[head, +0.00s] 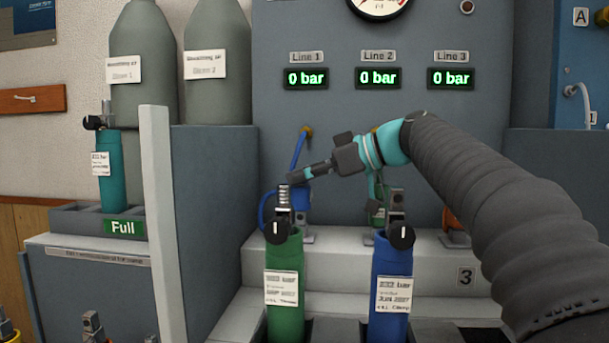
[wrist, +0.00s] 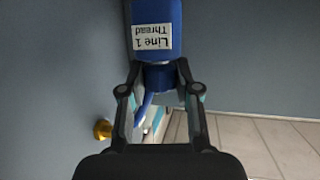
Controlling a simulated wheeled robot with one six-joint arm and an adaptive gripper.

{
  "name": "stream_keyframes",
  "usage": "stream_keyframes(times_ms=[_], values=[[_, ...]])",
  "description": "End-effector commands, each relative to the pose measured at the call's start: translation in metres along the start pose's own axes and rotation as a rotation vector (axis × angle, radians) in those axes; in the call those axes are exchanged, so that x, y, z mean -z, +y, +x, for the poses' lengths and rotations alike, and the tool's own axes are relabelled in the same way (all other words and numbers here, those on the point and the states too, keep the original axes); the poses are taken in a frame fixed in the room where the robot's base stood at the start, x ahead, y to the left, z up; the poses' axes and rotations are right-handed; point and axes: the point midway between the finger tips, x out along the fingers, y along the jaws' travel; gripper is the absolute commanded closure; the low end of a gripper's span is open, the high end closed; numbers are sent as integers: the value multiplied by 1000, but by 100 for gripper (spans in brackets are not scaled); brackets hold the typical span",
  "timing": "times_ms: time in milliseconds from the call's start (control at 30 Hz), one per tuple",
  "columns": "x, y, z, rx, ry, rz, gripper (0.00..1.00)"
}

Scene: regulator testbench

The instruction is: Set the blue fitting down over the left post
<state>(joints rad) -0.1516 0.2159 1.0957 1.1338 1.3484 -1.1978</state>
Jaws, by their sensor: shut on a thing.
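The blue fitting (wrist: 155,45), labelled "Line 1 Thread", fills the top of the wrist view. My gripper (wrist: 160,80) is shut on its narrow neck. In the head view my gripper (head: 294,178) points left, just above and behind the valve of the green cylinder. The blue fitting (head: 302,193) shows there only in part, below the fingers. The left post (head: 309,237) stands on the grey step behind that valve, mostly hidden. The fitting appears close above the post; I cannot tell whether they touch. A blue hose (head: 299,150) runs from the panel toward the fitting.
The green cylinder (head: 285,262) and blue cylinder (head: 391,268) stand in front. A pale upright divider (head: 158,220) stands at left, beside a rack marked "Full" (head: 75,222).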

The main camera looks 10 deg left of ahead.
Motion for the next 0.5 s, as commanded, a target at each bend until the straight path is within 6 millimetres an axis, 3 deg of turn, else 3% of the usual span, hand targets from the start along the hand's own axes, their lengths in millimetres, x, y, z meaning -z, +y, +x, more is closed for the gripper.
stream_keyframes(times_ms=[500], values=[[-7, 0, 2, 0, 1, -1, 100]])
